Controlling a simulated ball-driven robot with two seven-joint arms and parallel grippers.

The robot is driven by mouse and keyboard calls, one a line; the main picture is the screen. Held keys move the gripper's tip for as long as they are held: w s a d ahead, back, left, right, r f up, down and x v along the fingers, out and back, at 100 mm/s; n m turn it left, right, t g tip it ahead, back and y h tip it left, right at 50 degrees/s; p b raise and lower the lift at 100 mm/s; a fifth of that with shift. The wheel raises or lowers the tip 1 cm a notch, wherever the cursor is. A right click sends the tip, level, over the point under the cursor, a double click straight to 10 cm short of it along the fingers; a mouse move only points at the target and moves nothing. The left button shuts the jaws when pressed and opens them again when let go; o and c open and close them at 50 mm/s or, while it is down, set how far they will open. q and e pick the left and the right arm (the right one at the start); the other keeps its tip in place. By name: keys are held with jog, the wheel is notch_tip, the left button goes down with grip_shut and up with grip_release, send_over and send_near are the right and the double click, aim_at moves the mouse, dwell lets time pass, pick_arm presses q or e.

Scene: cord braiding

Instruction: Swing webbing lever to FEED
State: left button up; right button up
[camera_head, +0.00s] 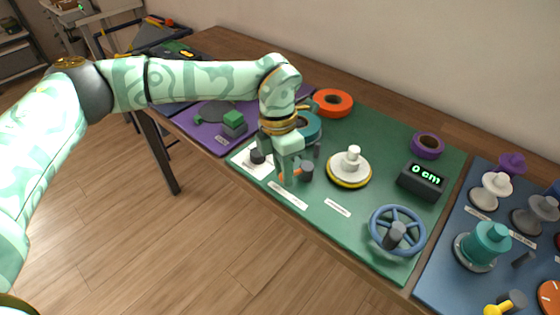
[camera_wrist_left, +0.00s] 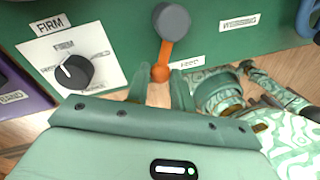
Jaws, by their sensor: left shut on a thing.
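The webbing lever has a dark grey round pivot (camera_wrist_left: 172,22) and an orange arm that ends in an orange ball knob (camera_wrist_left: 160,73). In the head view its grey pivot (camera_head: 306,172) shows just right of my left gripper (camera_head: 290,179), at the front of the green board. My left gripper is shut on the lever's knob; its two fingers (camera_wrist_left: 161,92) stand on either side of the knob in the left wrist view. A white label (camera_wrist_left: 190,62) lies beside the knob, and its text is hard to read. My right gripper is not seen.
A black dial (camera_wrist_left: 74,72) on a white card marked FIRM sits beside the lever. The green board (camera_head: 375,140) also bears a white spool (camera_head: 350,168), a blue handwheel (camera_head: 398,231), an orange ring (camera_head: 333,103) and a display (camera_head: 422,181) reading 0 cm.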

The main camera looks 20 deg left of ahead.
pick_arm(q)
jog(key=d+n+p, duration=0.1)
jog(key=n+p, duration=0.1)
jog(key=p, duration=0.1)
jog(key=s+d+n+t+p, duration=0.1)
jog(key=n+p, duration=0.2)
jog(key=p, duration=0.1)
jog(key=d+n+p, duration=0.1)
jog(key=n+p, duration=0.2)
jog(key=p, duration=0.1)
jog(key=shift+s+d+r+t+h, duration=0.25)
jog(key=shift+s+r+t+h, duration=0.05)
jog(key=shift+s+r, duration=0.1)
jog(key=shift+w+d+f+n+p, duration=0.15)
jog(key=shift+d+n+p, duration=0.2)
jog(key=shift+n+p, duration=0.4)
jog(key=shift+s+d+f+n+p, duration=0.1)
jog(key=shift+d+n+p, duration=0.25)
jog(key=shift+n+p, duration=0.4)
grip_shut()
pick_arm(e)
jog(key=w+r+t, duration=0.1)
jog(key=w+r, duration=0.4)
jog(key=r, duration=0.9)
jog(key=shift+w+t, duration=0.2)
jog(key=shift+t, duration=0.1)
pick_arm(q)
jog(key=shift+w, duration=0.1)
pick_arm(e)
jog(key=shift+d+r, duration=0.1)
